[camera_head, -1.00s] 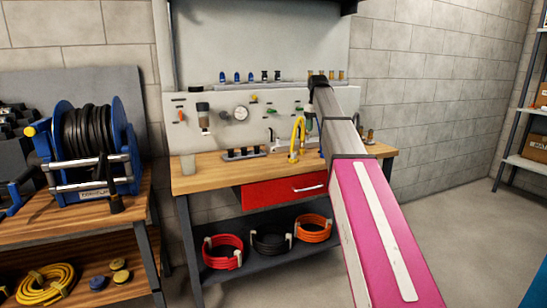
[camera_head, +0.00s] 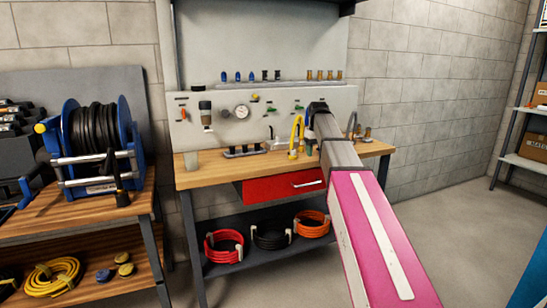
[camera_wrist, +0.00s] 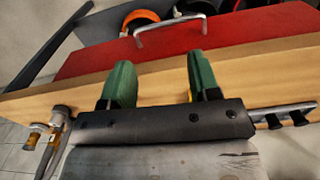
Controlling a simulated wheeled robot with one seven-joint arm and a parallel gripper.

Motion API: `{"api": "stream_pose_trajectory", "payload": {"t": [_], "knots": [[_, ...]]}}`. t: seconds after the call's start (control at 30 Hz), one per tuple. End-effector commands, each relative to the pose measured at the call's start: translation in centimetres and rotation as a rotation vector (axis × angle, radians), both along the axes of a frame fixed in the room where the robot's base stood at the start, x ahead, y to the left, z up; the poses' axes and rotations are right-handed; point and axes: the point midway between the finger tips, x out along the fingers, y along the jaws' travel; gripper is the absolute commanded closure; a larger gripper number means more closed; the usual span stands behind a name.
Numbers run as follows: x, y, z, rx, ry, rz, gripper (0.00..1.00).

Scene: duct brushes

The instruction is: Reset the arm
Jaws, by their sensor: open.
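My pink and grey arm reaches toward the workbench (camera_head: 222,170) in the head view. The red drawer also shows in the head view (camera_head: 262,190).
A blue hose reel (camera_head: 128,140) stands on the left bench. Red, black and orange hose coils lie on the lower shelf (camera_head: 245,258). Floor on the right (camera_head: 480,230) is clear.

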Motion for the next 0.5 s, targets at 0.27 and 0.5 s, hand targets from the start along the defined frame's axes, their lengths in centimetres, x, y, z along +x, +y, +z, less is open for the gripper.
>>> {"api": "stream_pose_trajectory", "payload": {"t": [0.27, 0.5], "knots": [[-5.7, -0.2, -11.0, 0.001, 0.001, -0.07, 0.44], [-11.8, -0.4, -20.1, 0.0, -0.003, -0.143, 0.44]]}}
